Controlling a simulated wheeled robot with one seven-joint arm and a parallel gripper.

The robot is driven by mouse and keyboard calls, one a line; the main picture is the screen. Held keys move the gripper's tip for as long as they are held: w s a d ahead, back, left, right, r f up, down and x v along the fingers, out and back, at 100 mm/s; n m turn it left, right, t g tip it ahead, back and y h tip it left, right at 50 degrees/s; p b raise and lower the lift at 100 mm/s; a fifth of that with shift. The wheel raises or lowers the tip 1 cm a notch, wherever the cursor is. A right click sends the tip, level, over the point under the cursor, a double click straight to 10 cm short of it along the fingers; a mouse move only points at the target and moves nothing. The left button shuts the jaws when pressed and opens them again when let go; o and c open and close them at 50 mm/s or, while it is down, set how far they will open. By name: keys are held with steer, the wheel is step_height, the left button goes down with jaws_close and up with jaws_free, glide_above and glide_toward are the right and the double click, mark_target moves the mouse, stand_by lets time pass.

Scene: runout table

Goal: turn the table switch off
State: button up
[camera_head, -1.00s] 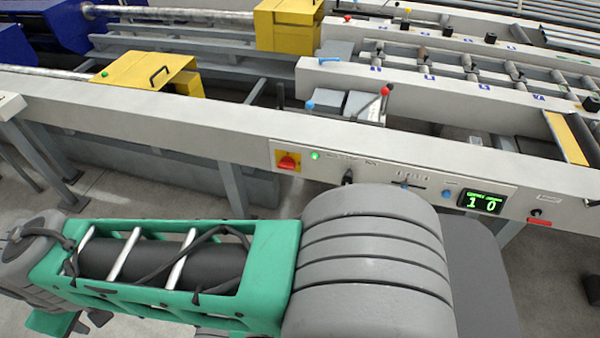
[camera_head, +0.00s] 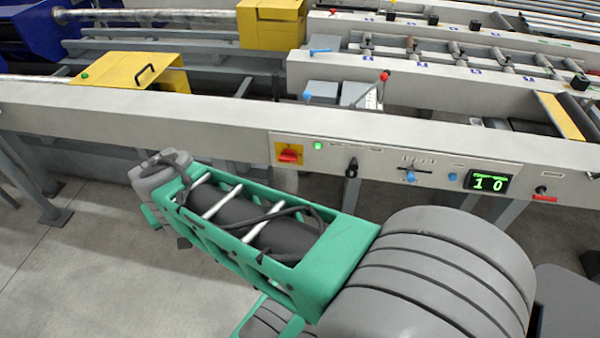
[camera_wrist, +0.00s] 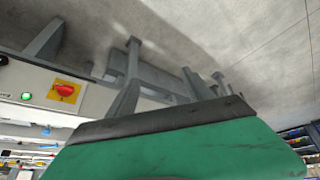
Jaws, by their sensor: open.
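On the front panel of the runout table (camera_head: 60,100), a red rotary switch (camera_head: 289,154) sits on a yellow plate. Its red handle looks roughly level. A lit green lamp (camera_head: 318,146) is just right of it. The wrist view shows the same red switch (camera_wrist: 64,89) at the left, with the lit green lamp (camera_wrist: 26,96) beside it. Nothing touches the switch. My green and grey arm reaches leftward below and in front of the panel. No jaws can be made out in either view. A green shell with a black edge fills the lower wrist view.
Right of the switch are a black selector knob (camera_head: 351,167), a slider with a blue knob (camera_head: 410,176), a lit display (camera_head: 488,182) reading 1 0, and a red-labelled knob (camera_head: 541,190). Table legs (camera_head: 35,185) stand below the rail. The floor at lower left is clear.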

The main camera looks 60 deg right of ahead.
steer(key=shift+o, duration=0.7)
steer(key=w+d+f+m+t+h+b, duration=0.1)
steer(key=w+d+f+m+h+b, duration=0.1)
steer(key=d+f+b, duration=0.2)
steer(key=d+f, duration=0.3)
steer(key=f, duration=0.2)
steer(key=shift+w+m+b, duration=0.25)
steer(key=shift+m+b, duration=0.1)
steer(key=shift+m, duration=0.05)
steer(key=shift+o, duration=1.2)
steer(key=d+f+m+h+b, duration=0.2)
steer(key=d+f+b, duration=0.1)
steer(key=d, duration=0.3)
steer(key=d+f+m+h+b, duration=0.2)
steer(key=d+f+h+b, duration=0.1)
steer(key=d+b, duration=0.3)
steer(key=shift+w+d+f+t, duration=0.3)
steer(key=shift+w+d, duration=0.1)
steer(key=m+h+b, duration=0.3)
steer(key=h+b, duration=0.5)
steer(key=b, duration=0.5)
glide_toward(287, 160)
steer(key=d, duration=0.2)
steer(key=shift+t, duration=0.4)
steer(key=x, duration=0.7)
steer(key=shift+w+f, duration=0.1)
steer(key=shift+f, duration=0.1)
steer(key=shift+c, duration=0.3)
steer(key=c, duration=1.3)
